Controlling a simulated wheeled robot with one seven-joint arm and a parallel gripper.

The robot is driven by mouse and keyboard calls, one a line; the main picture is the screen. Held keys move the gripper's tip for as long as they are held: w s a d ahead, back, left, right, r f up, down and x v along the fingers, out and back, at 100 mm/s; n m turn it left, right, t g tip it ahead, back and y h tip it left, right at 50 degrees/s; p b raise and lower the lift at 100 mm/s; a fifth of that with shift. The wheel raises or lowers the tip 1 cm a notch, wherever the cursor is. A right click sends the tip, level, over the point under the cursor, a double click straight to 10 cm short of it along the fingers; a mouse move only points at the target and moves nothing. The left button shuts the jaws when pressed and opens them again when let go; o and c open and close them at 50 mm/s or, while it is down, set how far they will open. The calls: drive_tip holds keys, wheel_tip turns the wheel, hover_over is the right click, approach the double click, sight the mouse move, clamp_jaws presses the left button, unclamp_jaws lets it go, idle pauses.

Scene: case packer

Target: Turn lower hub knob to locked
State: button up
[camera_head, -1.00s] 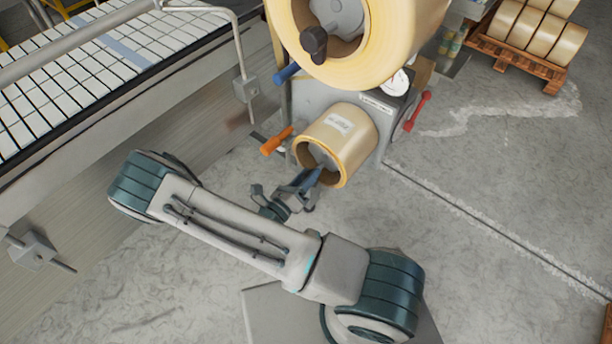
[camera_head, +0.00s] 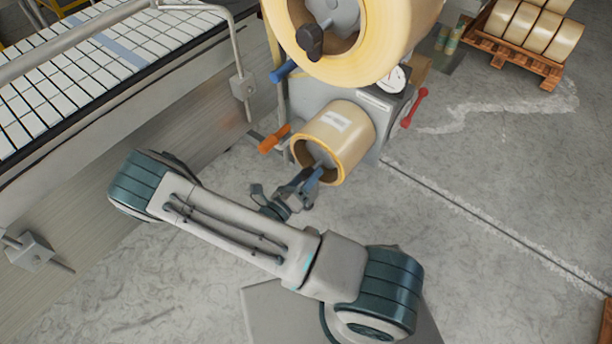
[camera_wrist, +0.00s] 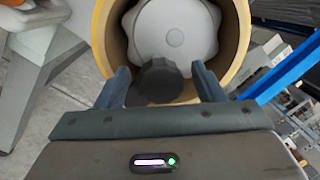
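The lower hub sits inside the lower tape roll (camera_head: 345,130), a tan roll on the grey machine. In the wrist view the hub (camera_wrist: 175,35) is a pale grey lobed disc inside the roll's core. The dark lower hub knob (camera_wrist: 158,82) stands in front of it, low in the core opening. My gripper (camera_wrist: 160,68) is open, with one finger on each side of the knob and a visible gap at least on the right. In the head view my gripper (camera_head: 309,180) is at the roll's front opening and hides the knob. I cannot read a locked mark.
A larger upper roll (camera_head: 405,40) with its own black knob (camera_head: 310,41) is just above. An orange handle (camera_head: 274,138) is left of the lower roll, a blue handle (camera_head: 284,71) higher, a red lever (camera_head: 414,110) at right. A conveyor (camera_head: 75,85) runs along the left.

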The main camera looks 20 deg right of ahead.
drive_tip(key=shift+w+a+r, duration=0.1)
drive_tip(key=shift+r, duration=0.05)
idle(0.3)
drive_tip(key=shift+s+a, duration=0.2)
drive_tip(key=shift+a, duration=0.1)
drive_tip(key=b+v, duration=0.3)
drive_tip(key=v, duration=1)
drive_tip(key=shift+s, duration=0.1)
